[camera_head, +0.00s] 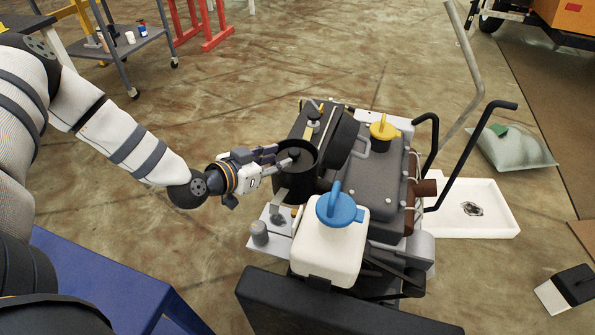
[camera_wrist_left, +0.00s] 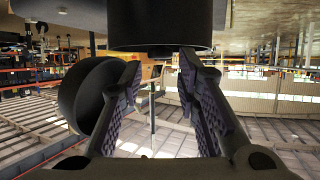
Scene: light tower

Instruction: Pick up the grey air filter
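A dark grey cylinder (camera_head: 298,180) with an open top stands on the left side of the engine unit; I cannot tell whether it is the air filter or its housing. My left gripper (camera_head: 283,158) reaches in from the left, its fingertips at this cylinder's rim. A dark cylinder (camera_wrist_left: 160,25) fills the top of that view, and a round dark piece (camera_wrist_left: 90,95) is beside the left finger. A small grey cylinder (camera_head: 260,233) sits at the unit's front left. My right gripper is out of view.
The engine unit carries a white tank (camera_head: 328,250) with a blue cap (camera_head: 341,208), a yellow cap (camera_head: 383,127) and black handles (camera_head: 470,150). A white tray (camera_head: 490,215) lies to the right. A blue surface (camera_head: 100,290) is at lower left.

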